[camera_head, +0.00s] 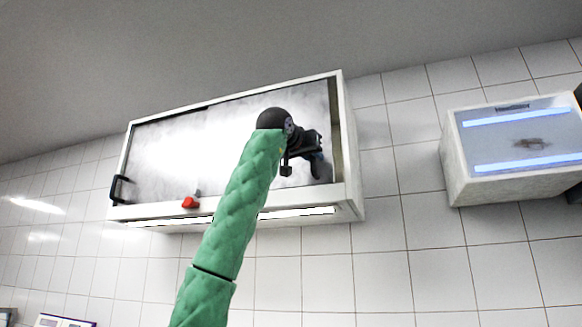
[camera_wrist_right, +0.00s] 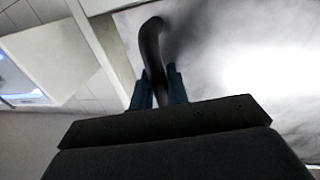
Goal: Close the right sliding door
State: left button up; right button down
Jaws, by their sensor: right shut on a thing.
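A white wall cabinet (camera_head: 352,150) with grey, glossy sliding doors hangs in the middle of the head view. The right sliding door (camera_head: 305,105) is partly covered by my right arm. A narrow brownish strip shows between this door's right edge and the cabinet's right side. My right gripper (camera_head: 314,158) is at the lower right of this door. In the right wrist view, the gripper's blue fingers (camera_wrist_right: 158,84) are shut on the dark, curved door handle (camera_wrist_right: 152,45). My left gripper is not in view.
A black handle (camera_head: 118,188) sits at the left door's left edge. A red object (camera_head: 189,202) is on the lower ledge. A white wall box with blue lights (camera_head: 463,183) hangs to the right, across a gap of tiled wall (camera_head: 400,170).

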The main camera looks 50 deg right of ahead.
aim_at(330, 159)
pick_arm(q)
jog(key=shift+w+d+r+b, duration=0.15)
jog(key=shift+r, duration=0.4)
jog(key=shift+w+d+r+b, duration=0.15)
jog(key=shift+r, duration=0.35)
pick_arm(e)
jog(key=shift+s+d, duration=0.3)
jog(key=shift+s, duration=0.4)
jog(key=shift+s+d, duration=0.25)
jog(key=shift+s, duration=0.4)
jog(key=c, duration=1.6)
grip_release()
jog(key=shift+o, duration=1)
jog(key=shift+s+d, duration=0.15)
jog(key=shift+s, duration=0.1)
jog(key=shift+w, duration=0.1)
